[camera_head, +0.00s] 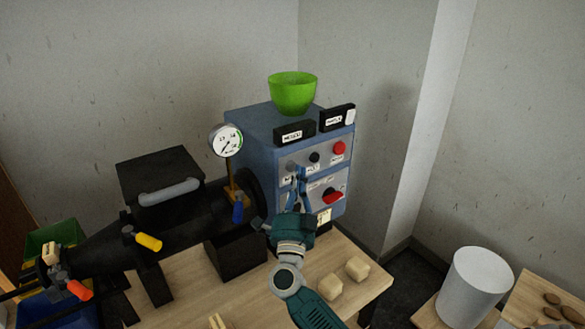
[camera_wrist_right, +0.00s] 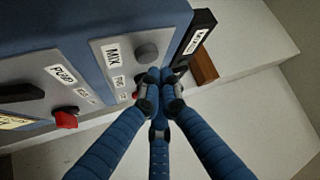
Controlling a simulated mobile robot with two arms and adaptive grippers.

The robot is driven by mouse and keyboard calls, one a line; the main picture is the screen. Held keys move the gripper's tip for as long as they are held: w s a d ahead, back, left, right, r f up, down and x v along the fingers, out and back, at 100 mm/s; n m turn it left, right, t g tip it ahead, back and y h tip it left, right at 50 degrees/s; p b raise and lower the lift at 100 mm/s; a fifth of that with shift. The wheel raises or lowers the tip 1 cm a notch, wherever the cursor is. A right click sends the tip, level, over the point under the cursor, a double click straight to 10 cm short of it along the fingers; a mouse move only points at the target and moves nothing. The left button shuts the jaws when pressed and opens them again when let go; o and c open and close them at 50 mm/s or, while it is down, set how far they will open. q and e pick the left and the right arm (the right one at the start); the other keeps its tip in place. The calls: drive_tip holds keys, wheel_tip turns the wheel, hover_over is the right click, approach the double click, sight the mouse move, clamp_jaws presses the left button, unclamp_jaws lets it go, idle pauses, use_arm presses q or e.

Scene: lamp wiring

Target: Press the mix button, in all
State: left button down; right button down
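The blue control cabinet (camera_head: 262,125) stands in the corner with a grey button panel on its front. The grey round button by the MIX label (camera_wrist_right: 147,53) shows in the right wrist view, just beyond my fingertips; I cannot tell whether they touch it. In the head view it is the grey button (camera_head: 291,166) at the panel's left. My right gripper (camera_head: 299,175) points up at the panel. Its blue fingers are drawn together and hold nothing; they also show in the right wrist view (camera_wrist_right: 161,77). My left gripper is out of view.
A black button (camera_head: 315,157) and a red button (camera_head: 339,148) sit along the same panel. A red switch (camera_head: 332,195) is below. A green bowl (camera_head: 292,93) and black label boxes top the cabinet. A gauge (camera_head: 226,140) and black machine (camera_head: 165,220) stand left.

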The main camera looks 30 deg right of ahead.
drive_tip(key=shift+w, duration=0.1)
idle(0.7)
drive_tip(key=shift+w, duration=0.35)
drive_tip(key=shift+w, duration=0.35)
idle(0.6)
drive_tip(key=shift+w+a+r, duration=0.1)
drive_tip(key=shift+w+r, duration=0.05)
drive_tip(key=shift+r, duration=0.25)
idle(0.6)
drive_tip(key=shift+s+f+p, duration=0.3)
drive_tip(key=shift+s+f, duration=0.05)
drive_tip(key=shift+s, duration=0.3)
